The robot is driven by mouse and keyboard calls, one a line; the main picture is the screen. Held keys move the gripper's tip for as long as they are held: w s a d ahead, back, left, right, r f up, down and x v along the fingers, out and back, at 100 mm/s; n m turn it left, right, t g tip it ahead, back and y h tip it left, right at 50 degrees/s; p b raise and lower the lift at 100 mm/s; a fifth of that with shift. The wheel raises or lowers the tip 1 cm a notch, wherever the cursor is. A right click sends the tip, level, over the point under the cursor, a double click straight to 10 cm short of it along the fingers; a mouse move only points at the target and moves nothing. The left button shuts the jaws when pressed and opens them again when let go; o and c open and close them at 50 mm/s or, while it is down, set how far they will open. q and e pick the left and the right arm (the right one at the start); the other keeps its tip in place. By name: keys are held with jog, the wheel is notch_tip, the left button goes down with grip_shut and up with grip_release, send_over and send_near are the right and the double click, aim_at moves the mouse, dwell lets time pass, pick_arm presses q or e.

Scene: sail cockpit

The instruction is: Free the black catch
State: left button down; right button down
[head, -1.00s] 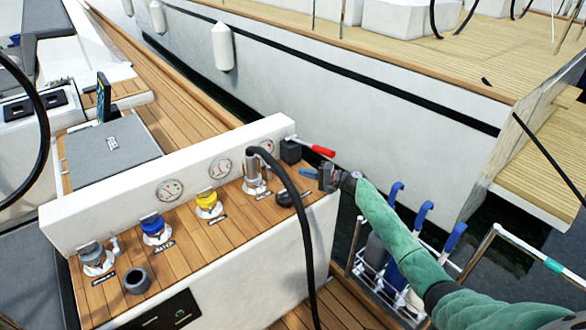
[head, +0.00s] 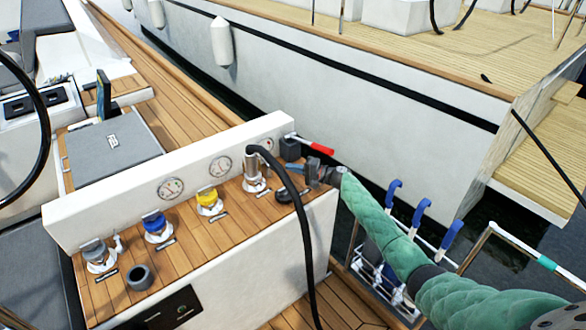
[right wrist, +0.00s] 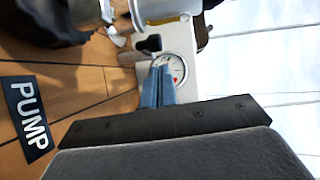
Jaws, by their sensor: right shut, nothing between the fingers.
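My right gripper (head: 291,167) is shut and empty. It is above the right end of the teak-topped console, to the right of the silver coupling (head: 254,172) that carries the black hose. Its blue fingers also show closed together in the right wrist view (right wrist: 159,86), in front of a round gauge. In that view a small black piece (right wrist: 150,43) lies beside the bright fittings, just beyond the fingertips, apart in the picture. I cannot tell for sure whether it is the black catch. In the head view the catch is too small to make out. My left gripper is out of view.
A black block with a red lever (head: 318,147) stands behind the gripper. A low black cap (head: 284,196) sits below it. A PUMP label (right wrist: 28,112) is on the teak. The black hose (head: 304,225) arches over the console front. Yellow (head: 208,196) and blue caps (head: 154,222) stand left.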

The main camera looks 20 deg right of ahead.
jog(key=shift+s+a+f+m, duration=0.1)
jog(key=shift+s+a+m, duration=0.2)
jog(key=shift+a, duration=0.1)
jog(key=shift+s+a+m+t+h, duration=0.35)
jog(key=shift+m+t+h, duration=0.15)
jog(key=shift+t+h, duration=0.4)
jog(key=shift+s+a+m, duration=0.1)
jog(key=shift+a+m, duration=0.1)
jog(key=shift+m, duration=0.1)
jog(key=shift+s+a+m+t+h+p, duration=0.15)
jog(key=shift+m+t+h+p, duration=0.15)
jog(key=shift+t+h, duration=0.3)
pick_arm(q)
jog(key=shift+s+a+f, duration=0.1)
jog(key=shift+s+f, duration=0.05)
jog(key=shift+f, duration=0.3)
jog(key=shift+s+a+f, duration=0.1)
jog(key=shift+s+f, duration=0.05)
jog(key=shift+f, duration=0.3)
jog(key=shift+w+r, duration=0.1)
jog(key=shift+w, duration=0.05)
